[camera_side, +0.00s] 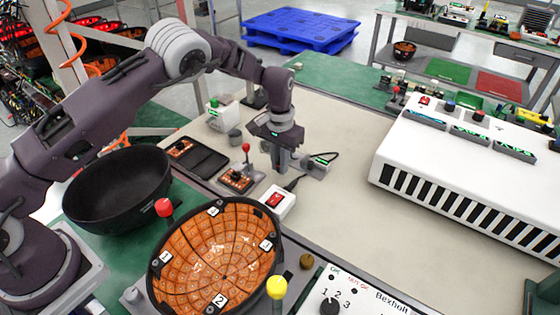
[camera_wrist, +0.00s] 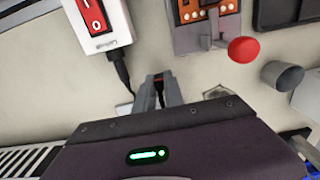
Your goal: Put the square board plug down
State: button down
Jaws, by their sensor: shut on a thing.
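My gripper (camera_side: 281,168) points down over the beige bench top, between the white switch box and a small grey block. In the wrist view its two fingers (camera_wrist: 160,91) are closed on a small dark piece with a reddish spot, which I take to be the square board plug (camera_wrist: 158,84). The fingers hide most of it, and I cannot tell whether it touches the bench. A small orange square board (camera_side: 236,180) in a clamp with a red-knobbed lever lies left of my gripper; the board also shows in the wrist view (camera_wrist: 205,10).
The white switch box (camera_side: 277,201) with a red rocker and black cable is close by. A round orange-tiled bowl (camera_side: 220,255) is in front, a black bowl (camera_side: 118,187) left.

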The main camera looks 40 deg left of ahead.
jog(key=shift+f, duration=0.25)
jog(key=c, duration=1.4)
grip_release()
jog(key=shift+c, duration=0.2)
jog(key=s+a+r+t, duration=0.1)
jog(key=s+r, duration=0.1)
jog(key=r, duration=0.9)
jog(key=s+a+r, duration=0.1)
jog(key=s+r, duration=0.1)
jog(key=r, duration=0.9)
jog(key=s+a+r+t+h, duration=0.1)
jog(key=s+a+r, duration=0.1)
jog(key=s+r, duration=0.75)
jog(key=s+a+f+t+y, duration=0.1)
jog(key=s+f+t, duration=0.1)
jog(key=s, duration=2.2)
jog(key=shift+a+t, duration=0.2)
jog(key=shift+t, duration=0.6)
